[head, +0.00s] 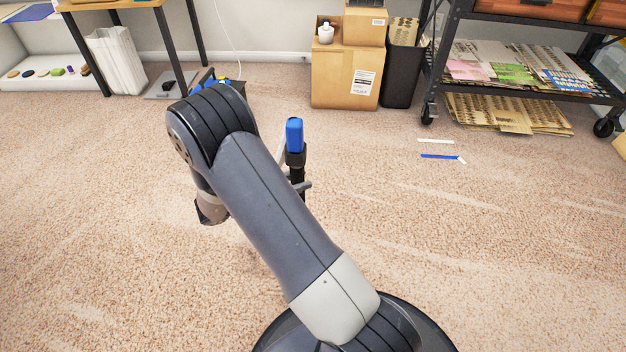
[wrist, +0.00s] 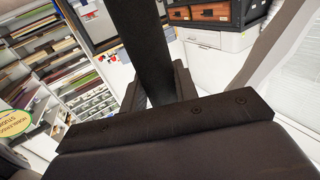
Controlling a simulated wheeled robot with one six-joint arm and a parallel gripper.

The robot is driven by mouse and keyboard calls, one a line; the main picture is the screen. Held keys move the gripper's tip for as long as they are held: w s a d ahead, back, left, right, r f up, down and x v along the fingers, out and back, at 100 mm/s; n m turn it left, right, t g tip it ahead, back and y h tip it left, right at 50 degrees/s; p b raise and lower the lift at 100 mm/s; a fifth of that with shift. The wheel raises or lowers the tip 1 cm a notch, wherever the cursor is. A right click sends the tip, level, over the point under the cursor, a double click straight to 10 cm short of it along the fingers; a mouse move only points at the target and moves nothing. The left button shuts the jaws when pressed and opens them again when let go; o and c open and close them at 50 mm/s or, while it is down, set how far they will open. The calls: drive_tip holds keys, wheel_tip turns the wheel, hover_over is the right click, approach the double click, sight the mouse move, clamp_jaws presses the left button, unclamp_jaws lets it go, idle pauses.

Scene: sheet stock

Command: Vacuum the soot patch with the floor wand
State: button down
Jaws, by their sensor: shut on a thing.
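The floor wand (head: 295,134) stands roughly upright beside my arm in the head view. It has a blue top and a dark shaft, and its lower part is hidden behind my arm. My gripper (head: 301,185) is mostly hidden there; a bit of it shows at the shaft. In the wrist view the dark shaft of the wand (wrist: 146,42) runs up between the fingers of my gripper (wrist: 153,88), which is shut on it. I cannot make out a soot patch; my arm covers part of the carpet.
Beige carpet (head: 480,260) is open at the right and front. A white strip (head: 435,141) and a blue strip (head: 440,156) lie on it. Cardboard boxes (head: 345,75), a black bin (head: 402,75) and a wheeled rack (head: 520,85) stand at the back. A desk (head: 110,4) is back left.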

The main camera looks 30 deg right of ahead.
drive_tip(key=w+a+r+p, duration=0.2)
drive_tip(key=w+a+p, duration=0.1)
drive_tip(key=a, duration=0.4)
drive_tip(key=w+a+r+p, duration=0.1)
drive_tip(key=w+a+p, duration=0.3)
drive_tip(key=w+a, duration=0.2)
drive_tip(key=shift+w+a+r, duration=0.3)
drive_tip(key=shift+a+r, duration=0.05)
drive_tip(key=shift+a, duration=0.95)
